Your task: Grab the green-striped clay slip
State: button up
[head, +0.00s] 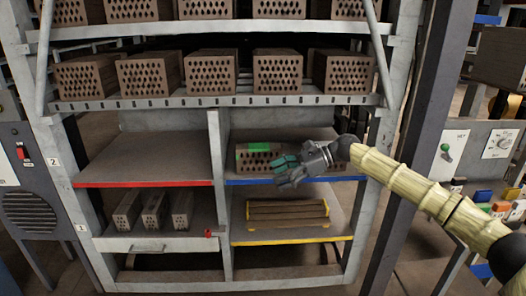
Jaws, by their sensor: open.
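The green-striped clay slip (259,148) shows as a brown perforated piece with a bright green band on its top, on the blue-edged shelf (340,178) at the middle right. Its right part is partly hidden behind my gripper. My gripper (280,171), grey with teal on one finger, is open and in front of the shelf, to the lower right of the green band. Nothing shows between its fingers. Whether it touches the piece cannot be told.
Hollow bricks (278,72) fill the racks above. The red-edged shelf (140,168) to the left, past a grey upright (218,165), is empty. Below are narrow grey blocks (154,209) and a brown slatted stack (287,214). A dark post (408,150) stands right.

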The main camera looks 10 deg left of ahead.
aim_at(251, 159)
jog(key=i, duration=0.95)
